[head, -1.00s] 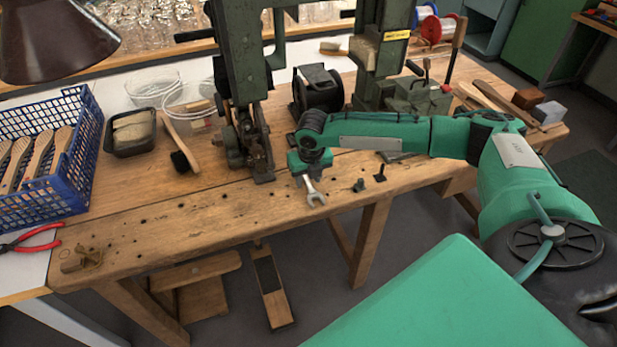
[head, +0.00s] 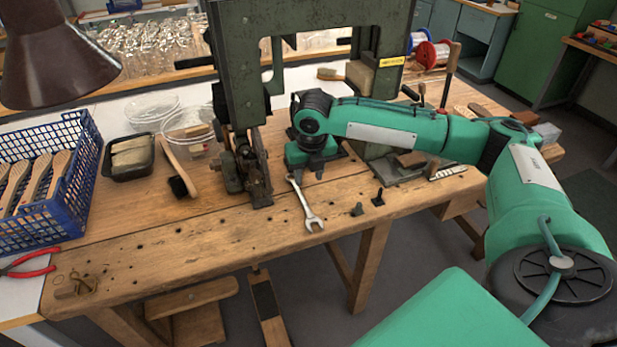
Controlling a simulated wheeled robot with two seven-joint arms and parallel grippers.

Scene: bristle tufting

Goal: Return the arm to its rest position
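My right arm is green and comes in from the right across the bench. Its gripper (head: 307,170) points down over the middle of the wooden workbench (head: 230,225), just beyond a steel wrench (head: 305,205). The wrench lies on the bench top with its open jaw toward the front edge. Its far end lies close to the gripper in the picture; I cannot tell whether they touch. The gripper's fingers are small and dark, so I cannot tell whether they are open or shut. My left arm and gripper are not in view.
A dark green machine (head: 238,90) stands close to the left of my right gripper. A blue crate (head: 50,215) of wooden handles, a black tub (head: 112,172) and a brush (head: 178,170) are further left. Red pliers (head: 30,265) lie at the left. The bench front is mostly clear.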

